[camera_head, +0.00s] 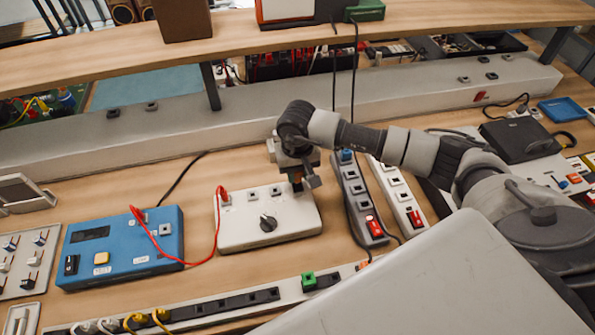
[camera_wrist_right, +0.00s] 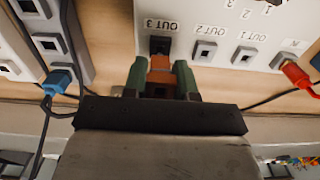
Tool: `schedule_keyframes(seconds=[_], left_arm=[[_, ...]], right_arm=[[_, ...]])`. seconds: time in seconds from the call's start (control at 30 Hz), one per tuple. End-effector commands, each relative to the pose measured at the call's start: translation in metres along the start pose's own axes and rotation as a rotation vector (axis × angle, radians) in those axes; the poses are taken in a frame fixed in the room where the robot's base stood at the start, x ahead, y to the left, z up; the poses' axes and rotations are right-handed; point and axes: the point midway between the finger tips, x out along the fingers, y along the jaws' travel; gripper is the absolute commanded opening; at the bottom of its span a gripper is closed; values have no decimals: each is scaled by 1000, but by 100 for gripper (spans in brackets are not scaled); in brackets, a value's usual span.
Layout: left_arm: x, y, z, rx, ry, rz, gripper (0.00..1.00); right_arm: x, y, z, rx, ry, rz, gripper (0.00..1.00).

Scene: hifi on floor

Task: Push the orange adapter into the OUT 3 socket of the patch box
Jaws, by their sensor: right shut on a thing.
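The white patch box (camera_head: 245,234) lies on the bench, with a dark knob and a row of sockets along its far side. My right gripper (camera_head: 298,187) is over the box's far right corner. In the right wrist view my right gripper (camera_wrist_right: 160,82) is shut on the orange adapter (camera_wrist_right: 160,70), between two green fingers. The adapter's front is lined up with the dark OUT 3 socket (camera_wrist_right: 159,45) and is very near or touching it; I cannot tell how deep it sits. OUT 2 (camera_wrist_right: 205,50) and OUT 1 (camera_wrist_right: 243,55) are empty. My left gripper is not in view.
A red plug (camera_wrist_right: 293,73) sits in the IN socket, its lead running to the blue box (camera_head: 120,248). A power strip (camera_head: 358,200) with a blue plug (camera_wrist_right: 57,83) stands close to the right of the box in the head view. Another strip (camera_head: 235,302) lies in front.

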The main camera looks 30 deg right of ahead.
Motion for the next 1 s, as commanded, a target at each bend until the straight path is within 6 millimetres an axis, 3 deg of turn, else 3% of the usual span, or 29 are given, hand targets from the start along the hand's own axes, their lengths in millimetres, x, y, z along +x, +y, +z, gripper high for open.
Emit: schedule_keyframes(seconds=[1.0], left_arm=[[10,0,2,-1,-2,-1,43]], right_arm=[[8,0,0,0,1,0,6]])
